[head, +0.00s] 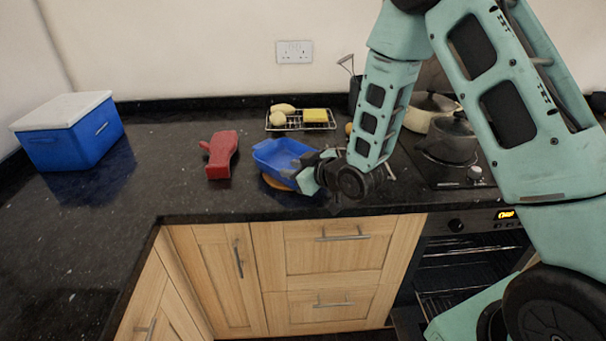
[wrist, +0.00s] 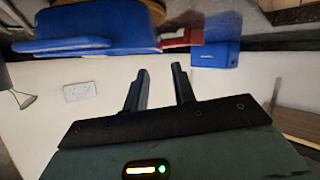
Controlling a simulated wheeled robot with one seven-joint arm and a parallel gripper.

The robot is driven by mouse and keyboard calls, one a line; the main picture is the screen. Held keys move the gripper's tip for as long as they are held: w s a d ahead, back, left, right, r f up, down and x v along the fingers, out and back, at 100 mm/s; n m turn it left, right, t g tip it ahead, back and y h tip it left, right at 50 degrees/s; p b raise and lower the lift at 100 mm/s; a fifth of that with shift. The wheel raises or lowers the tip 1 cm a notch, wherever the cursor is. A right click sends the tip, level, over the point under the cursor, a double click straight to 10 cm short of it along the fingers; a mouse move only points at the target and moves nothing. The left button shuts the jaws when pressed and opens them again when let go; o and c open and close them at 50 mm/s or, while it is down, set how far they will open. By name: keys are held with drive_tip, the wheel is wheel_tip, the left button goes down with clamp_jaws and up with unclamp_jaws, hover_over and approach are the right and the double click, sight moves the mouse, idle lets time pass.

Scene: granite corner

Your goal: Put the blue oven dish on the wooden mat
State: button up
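The blue oven dish (head: 283,153) sits over the round wooden mat (head: 272,183) on the dark counter. Most of the mat is hidden under the dish, and its front edge shows. In the wrist view, which looks upside down, the dish (wrist: 95,25) fills the upper left, with part of the mat (wrist: 150,10) beside it. My gripper (head: 300,178) is at the dish's front right in the head view. In the wrist view its two fingers (wrist: 160,78) are apart, with nothing between them. Whether the dish rests fully flat is hard to tell.
A blue cool box with a white lid (head: 72,137) stands far left. Behind is a wire rack (head: 292,124) with food and a yellow block. Pots (head: 451,139) stand on the hob at right. The left-front counter is clear.

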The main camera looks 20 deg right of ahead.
drive_tip(key=s+a+r+g+h, duration=0.1)
drive_tip(key=s+a+r+g, duration=0.1)
drive_tip(key=s, duration=0.9)
drive_tip(key=s+a+r+g+h, duration=0.2)
drive_tip(key=s+g, duration=0.4)
drive_tip(key=s, duration=0.6)
drive_tip(key=s+a+r+n+g+h, duration=0.1)
drive_tip(key=s+a+r+g, duration=0.2)
drive_tip(key=s, duration=0.9)
drive_tip(key=shift+s+a+r+g+h, duration=0.25)
drive_tip(key=shift+a+r+g+h, duration=0.15)
drive_tip(key=shift+r+g, duration=0.5)
drive_tip(key=shift+d, duration=0.2)
